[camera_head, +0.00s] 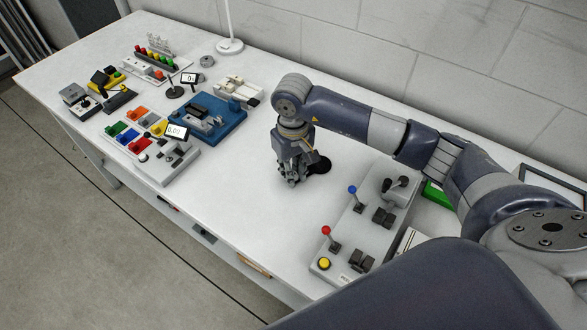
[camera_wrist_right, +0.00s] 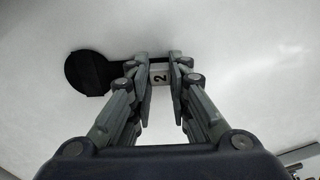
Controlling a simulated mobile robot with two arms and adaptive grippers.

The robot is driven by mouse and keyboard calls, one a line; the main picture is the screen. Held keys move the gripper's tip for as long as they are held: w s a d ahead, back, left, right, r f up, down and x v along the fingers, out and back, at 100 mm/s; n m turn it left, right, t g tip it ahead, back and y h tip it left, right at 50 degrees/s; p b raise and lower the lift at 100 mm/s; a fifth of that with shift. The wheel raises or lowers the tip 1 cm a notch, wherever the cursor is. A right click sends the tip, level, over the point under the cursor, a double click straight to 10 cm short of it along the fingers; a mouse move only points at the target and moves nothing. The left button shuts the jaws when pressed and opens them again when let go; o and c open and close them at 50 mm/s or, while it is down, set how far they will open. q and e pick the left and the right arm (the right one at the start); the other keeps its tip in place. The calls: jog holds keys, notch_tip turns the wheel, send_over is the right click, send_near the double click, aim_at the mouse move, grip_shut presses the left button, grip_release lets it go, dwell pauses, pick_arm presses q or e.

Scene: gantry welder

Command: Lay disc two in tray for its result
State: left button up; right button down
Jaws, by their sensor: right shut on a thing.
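My right gripper (camera_head: 291,181) points down over the middle of the white table. In the right wrist view its fingers (camera_wrist_right: 160,75) are shut on a small white tag marked 2. The tag joins a dark handle that leads to a round black disc (camera_wrist_right: 88,73) on the left, so this is disc two. In the head view the black disc (camera_head: 320,166) shows just right of the fingers, partly hidden by the gripper. I cannot tell whether it touches the table. I cannot tell which thing is the result tray. My left gripper is not in view.
A grey control box (camera_head: 345,235) with red and blue levers stands right of my gripper. A green object (camera_head: 437,195) shows partly behind it. A blue fixture (camera_head: 213,120) and several coloured devices fill the left. The table between is clear.

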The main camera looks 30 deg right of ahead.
jog(key=shift+f+b, duration=0.2)
jog(key=shift+b, duration=0.1)
jog(key=c, duration=1.5)
grip_release()
jog(key=shift+r, duration=0.1)
